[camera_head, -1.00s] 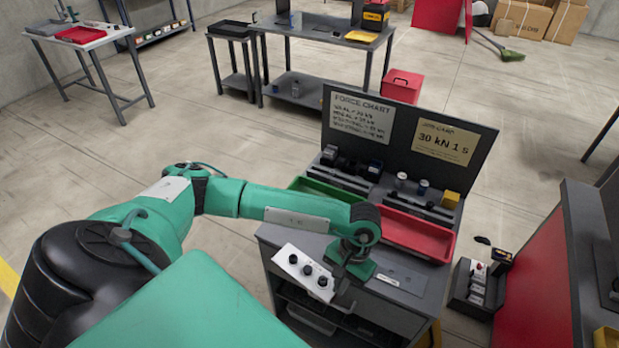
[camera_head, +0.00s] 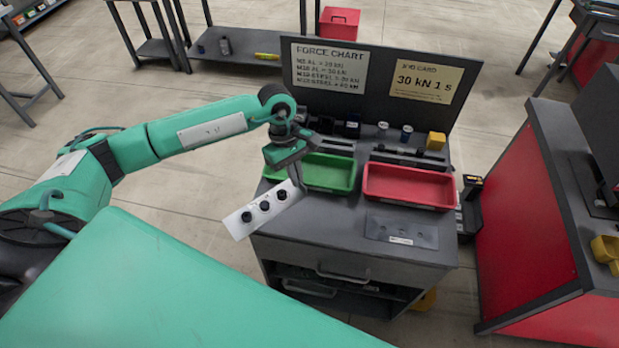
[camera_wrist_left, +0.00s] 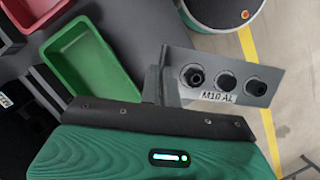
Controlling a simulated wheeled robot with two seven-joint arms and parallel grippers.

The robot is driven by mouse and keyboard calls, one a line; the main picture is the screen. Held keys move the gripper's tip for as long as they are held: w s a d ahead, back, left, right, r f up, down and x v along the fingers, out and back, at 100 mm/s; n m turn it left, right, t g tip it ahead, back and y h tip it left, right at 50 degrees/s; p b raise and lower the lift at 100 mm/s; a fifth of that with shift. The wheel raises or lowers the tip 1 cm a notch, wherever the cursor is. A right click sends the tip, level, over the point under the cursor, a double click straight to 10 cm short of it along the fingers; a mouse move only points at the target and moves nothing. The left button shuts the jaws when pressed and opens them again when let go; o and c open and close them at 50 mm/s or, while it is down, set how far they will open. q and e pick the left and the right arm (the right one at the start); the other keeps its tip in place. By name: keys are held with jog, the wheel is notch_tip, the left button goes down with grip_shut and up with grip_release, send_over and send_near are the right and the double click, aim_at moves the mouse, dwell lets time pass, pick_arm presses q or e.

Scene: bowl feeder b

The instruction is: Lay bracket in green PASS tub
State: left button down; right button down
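The bracket (camera_head: 264,209) is a pale plate with three black round fittings in a row. It also shows in the wrist view (camera_wrist_left: 225,80), where its label reads "M10 AL". My left gripper (camera_head: 297,182) is shut on one end of it; the fingers show in the wrist view (camera_wrist_left: 158,84). The bracket is tilted and sticks out past the bench's left front edge. The green tub (camera_head: 335,175) lies just behind and right of the gripper, its left part hidden by it. It looks empty in the wrist view (camera_wrist_left: 88,62). My right gripper is not in view.
A red tub (camera_head: 408,184) stands right of the green one. A dark plate (camera_head: 402,231) lies on the bench top in front. Behind the tubs are small parts, a yellow block (camera_head: 436,140) and an upright board (camera_head: 380,85) with a force chart and job card.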

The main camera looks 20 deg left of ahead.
pick_arm(q)
jog(key=w+a+r+n+t+y+b, duration=0.2)
jog(key=w+a+r+n+t+b, duration=0.3)
jog(key=n, duration=0.8)
jog(key=w+a+r+n+y+b, duration=0.15)
jog(key=w+a+r+n, duration=0.4)
jog(key=n, duration=0.75)
jog(key=f+p, duration=0.1)
jog(key=f, duration=0.5)
jog(key=s+f+p, duration=0.1)
jog(key=f, duration=0.5)
jog(key=f+p, duration=0.1)
jog(key=f, duration=0.4)
jog(key=shift+s+a+f+p, duration=0.35)
jog(key=shift+f+p, duration=0.05)
jog(key=shift+f, duration=0.4)
